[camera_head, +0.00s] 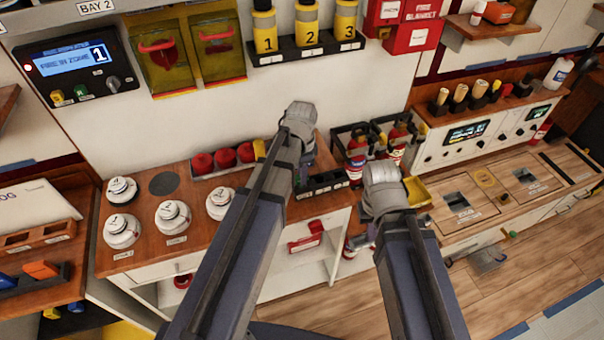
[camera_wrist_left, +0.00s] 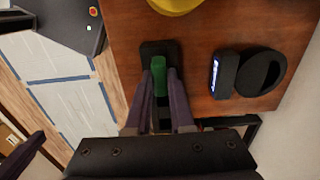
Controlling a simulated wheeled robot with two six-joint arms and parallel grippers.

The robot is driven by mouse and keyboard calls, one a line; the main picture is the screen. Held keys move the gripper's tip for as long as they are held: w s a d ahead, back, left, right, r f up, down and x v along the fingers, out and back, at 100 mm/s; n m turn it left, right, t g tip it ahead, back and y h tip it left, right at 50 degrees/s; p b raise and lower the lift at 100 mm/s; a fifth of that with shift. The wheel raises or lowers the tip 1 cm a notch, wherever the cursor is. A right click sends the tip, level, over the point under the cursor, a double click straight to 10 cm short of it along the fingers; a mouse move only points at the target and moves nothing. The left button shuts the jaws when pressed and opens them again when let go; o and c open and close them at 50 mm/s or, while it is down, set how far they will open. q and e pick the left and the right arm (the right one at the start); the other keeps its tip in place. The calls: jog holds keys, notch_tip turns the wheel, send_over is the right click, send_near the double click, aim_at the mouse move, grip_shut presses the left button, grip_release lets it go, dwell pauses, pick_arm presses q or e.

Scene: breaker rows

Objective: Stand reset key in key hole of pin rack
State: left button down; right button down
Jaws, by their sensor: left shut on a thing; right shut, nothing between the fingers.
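In the left wrist view, a green block-like piece (camera_wrist_left: 160,80), seemingly the reset key, is between the two fingers of my left gripper (camera_wrist_left: 160,88). It is over or against a small black holder (camera_wrist_left: 155,49) on the wooden top; I cannot tell whether it stands in a hole. In the head view, a low black rack (camera_head: 322,184) with compartments, perhaps the pin rack, stands at the counter's right end, beside my left gripper (camera_head: 302,182), whose fingers are largely hidden by my arm. My right gripper (camera_head: 364,236) is low beside the counter, mostly hidden by its wrist.
Round white detectors (camera_head: 173,216) and a tray of red domes (camera_head: 225,158) stand on the counter. Red extinguishers (camera_head: 357,155) in black frames stand right of it. In the left wrist view, a device with a lit screen (camera_wrist_left: 225,75) and a black ring (camera_wrist_left: 260,73) lie close by.

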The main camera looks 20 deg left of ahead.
pick_arm(q)
jog(key=shift+f+b, duration=0.65)
jog(key=shift+f, duration=0.15)
jog(key=c, duration=0.7)
grip_release()
jog(key=shift+r, duration=0.1)
notch_tip(320, 180, up, 8)
jog(key=p, duration=0.8)
jog(key=shift+s+f, duration=0.1)
jog(key=shift+f, duration=0.1)
jog(key=s+d+f+n+y+b, duration=0.1)
jog(key=s+d+n+b, duration=0.1)
jog(key=s+d+n, duration=0.5)
jog(key=s+d, duration=0.3)
jog(key=s, duration=0.4)
jog(key=shift+s+d+f, duration=0.15)
jog(key=shift+d+f, duration=0.05)
jog(key=shift+f, duration=0.05)
